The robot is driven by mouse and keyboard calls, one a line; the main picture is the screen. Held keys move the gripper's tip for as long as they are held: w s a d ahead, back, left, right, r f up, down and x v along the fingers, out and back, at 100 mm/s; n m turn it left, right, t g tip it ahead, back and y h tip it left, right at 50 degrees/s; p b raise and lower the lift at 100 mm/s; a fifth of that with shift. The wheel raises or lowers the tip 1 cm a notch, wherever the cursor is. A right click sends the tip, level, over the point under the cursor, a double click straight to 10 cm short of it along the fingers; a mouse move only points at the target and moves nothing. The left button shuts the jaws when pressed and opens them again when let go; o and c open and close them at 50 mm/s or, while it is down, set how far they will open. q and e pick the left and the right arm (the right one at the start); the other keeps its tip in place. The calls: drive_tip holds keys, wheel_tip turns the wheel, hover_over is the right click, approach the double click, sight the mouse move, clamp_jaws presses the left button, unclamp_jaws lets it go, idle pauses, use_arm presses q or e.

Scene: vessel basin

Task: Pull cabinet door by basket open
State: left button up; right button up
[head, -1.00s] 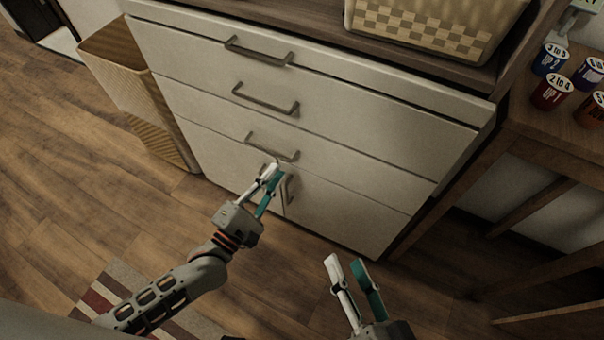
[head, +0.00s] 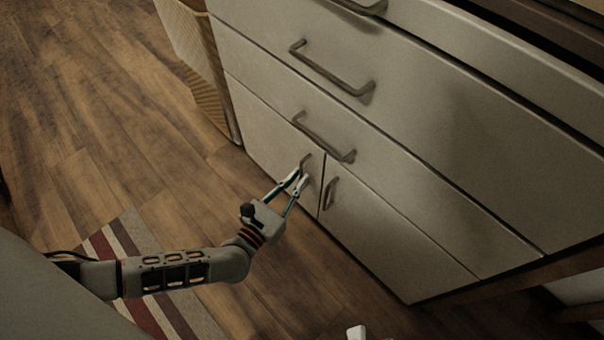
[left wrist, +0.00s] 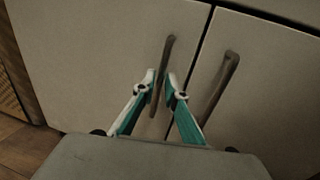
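The left cabinet door (head: 268,140) is the lower-left pale panel, on the side of the tan basket (head: 205,85). It looks closed, with a thin dark seam beside the right door (head: 385,235). Its dark bar handle (head: 304,162) also shows in the left wrist view (left wrist: 167,55). My left gripper (head: 299,181) is at this handle; in the left wrist view its fingertips (left wrist: 161,79) are apart, one on each side of the bar. I cannot tell whether they touch it. Only a white fingertip of my right gripper (head: 356,332) shows at the bottom edge.
The right door's handle (head: 329,193) is close beside my left gripper. Drawers with bar handles (head: 325,140) are above the doors. Wood floor (head: 300,285) in front is clear, with a striped rug (head: 140,250) at lower left.

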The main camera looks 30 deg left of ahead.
use_arm(q)
drive_tip(key=shift+w+d, duration=0.15)
drive_tip(key=shift+w, duration=0.9)
clamp_jaws()
